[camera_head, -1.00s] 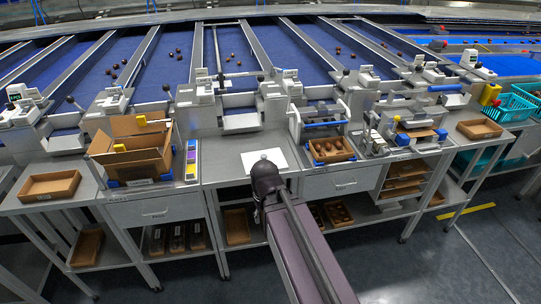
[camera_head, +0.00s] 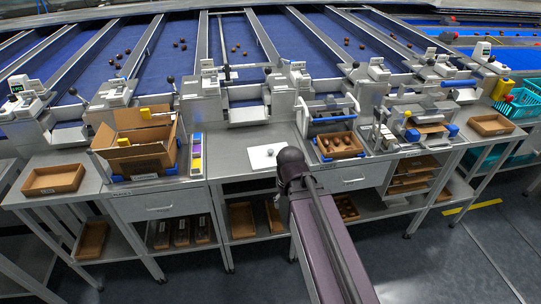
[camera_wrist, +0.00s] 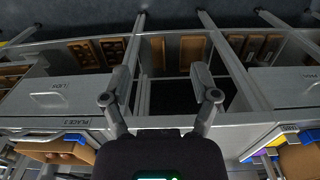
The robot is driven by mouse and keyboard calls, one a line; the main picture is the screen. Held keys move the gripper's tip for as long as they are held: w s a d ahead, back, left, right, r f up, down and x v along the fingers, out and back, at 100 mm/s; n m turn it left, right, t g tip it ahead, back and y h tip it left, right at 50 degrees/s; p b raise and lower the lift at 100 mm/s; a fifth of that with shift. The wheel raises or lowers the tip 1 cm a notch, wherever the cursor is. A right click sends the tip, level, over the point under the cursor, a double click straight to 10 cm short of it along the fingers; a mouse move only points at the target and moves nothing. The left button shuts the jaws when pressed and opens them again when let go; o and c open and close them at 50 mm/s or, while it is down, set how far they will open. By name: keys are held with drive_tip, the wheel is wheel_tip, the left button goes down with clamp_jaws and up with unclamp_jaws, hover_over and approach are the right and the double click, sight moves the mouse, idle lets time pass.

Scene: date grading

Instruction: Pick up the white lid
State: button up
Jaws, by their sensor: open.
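No other white lid shows. My gripper (camera_wrist: 160,85) is open and empty in the wrist view, with its two fingers wide apart in front of the bench front and lower shelf. The white piece does not show in the wrist view. In the head view my gripper is hidden behind my arm.
A cardboard box (camera_head: 118,157) stands on the bench at left. A brown tray (camera_head: 340,154) with round items is at right. A closed drawer labelled LIDS (camera_wrist: 62,98) is at left in the wrist view; another closed drawer (camera_wrist: 290,85) is at right. Bare bench surrounds the white piece.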

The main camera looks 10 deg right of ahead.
drive_tip(key=w+r+m+p, duration=0.1)
drive_tip(key=w+r+p, duration=0.2)
drive_tip(key=w, duration=0.6)
drive_tip(key=w+r+m+p, duration=0.1)
drive_tip(key=w+r+p, duration=0.3)
drive_tip(key=w, duration=0.5)
drive_tip(key=w+r+m+p, duration=0.1)
drive_tip(key=w+r+p, duration=0.3)
drive_tip(key=w, duration=0.6)
drive_tip(key=shift+r+m, duration=0.3)
drive_tip(key=shift+m, duration=0.1)
drive_tip(key=shift+w, duration=0.1)
drive_tip(key=b, duration=0.9)
approach(271, 151)
wheel_tip(271, 151, down, 5)
drive_tip(key=shift+w+f, duration=0.1)
drive_tip(key=shift+w, duration=0.05)
drive_tip(key=shift+f, duration=0.1)
drive_tip(key=shift+f+b, duration=2.4)
drive_tip(key=shift+f, duration=0.05)
drive_tip(key=c, duration=1.1)
